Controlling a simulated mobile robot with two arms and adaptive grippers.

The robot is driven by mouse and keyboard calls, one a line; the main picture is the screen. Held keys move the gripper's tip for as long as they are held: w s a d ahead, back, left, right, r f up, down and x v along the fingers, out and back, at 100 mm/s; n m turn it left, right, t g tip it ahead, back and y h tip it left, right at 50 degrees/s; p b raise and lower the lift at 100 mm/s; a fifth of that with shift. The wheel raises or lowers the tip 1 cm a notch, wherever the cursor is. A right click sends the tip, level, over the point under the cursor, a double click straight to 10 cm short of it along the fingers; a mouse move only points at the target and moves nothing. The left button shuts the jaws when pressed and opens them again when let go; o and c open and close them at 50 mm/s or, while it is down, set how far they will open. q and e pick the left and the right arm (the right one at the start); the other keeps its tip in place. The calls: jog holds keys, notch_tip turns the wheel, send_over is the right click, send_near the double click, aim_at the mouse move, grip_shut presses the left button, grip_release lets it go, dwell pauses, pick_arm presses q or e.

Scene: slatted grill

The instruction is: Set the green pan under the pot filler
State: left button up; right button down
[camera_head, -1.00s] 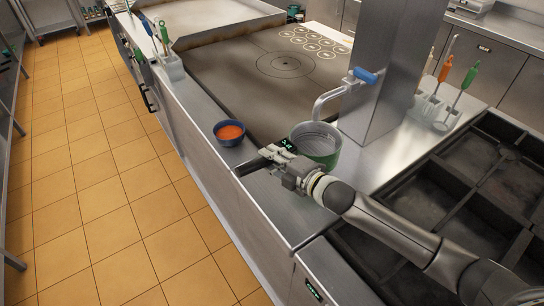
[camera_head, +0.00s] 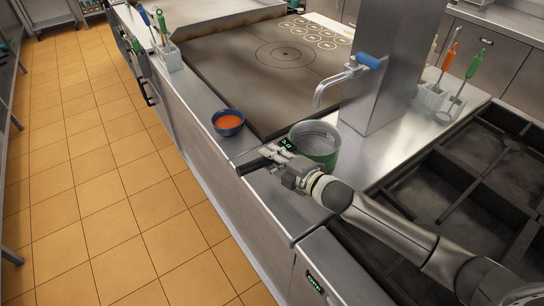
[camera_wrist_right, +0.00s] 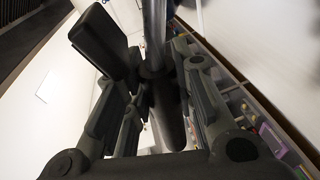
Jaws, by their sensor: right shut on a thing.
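The green pan (camera_head: 322,160) is round, with a grey inside, at the counter's edge beside the steel pillar in the head view. The pot filler (camera_head: 335,82) is a steel spout with a blue handle on the pillar. Its tip shows just above the pan's far rim in the picture; I cannot tell whether it is over the opening. My right gripper (camera_head: 268,158) is on the near left side of the pan, shut on its dark handle, which runs between the fingers in the right wrist view (camera_wrist_right: 165,105). My left gripper is out of view.
A blue bowl with orange contents (camera_head: 228,122) stands on the counter left of the pan. A flat griddle (camera_head: 270,75) lies behind. A utensil holder (camera_head: 435,100) stands right of the pillar, near dark grates (camera_head: 470,190).

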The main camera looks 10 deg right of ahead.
jog(key=shift+f+b, duration=0.35)
jog(key=shift+f, duration=0.05)
dwell(0.5)
jog(key=c, duration=1.2)
grip_release()
jog(key=shift+o, duration=0.3)
jog(key=shift+f, duration=0.1)
jog(key=shift+s+f, duration=0.1)
jog(key=shift+f, duration=0.1)
jog(key=v, duration=1.2)
jog(key=shift+r, duration=0.25)
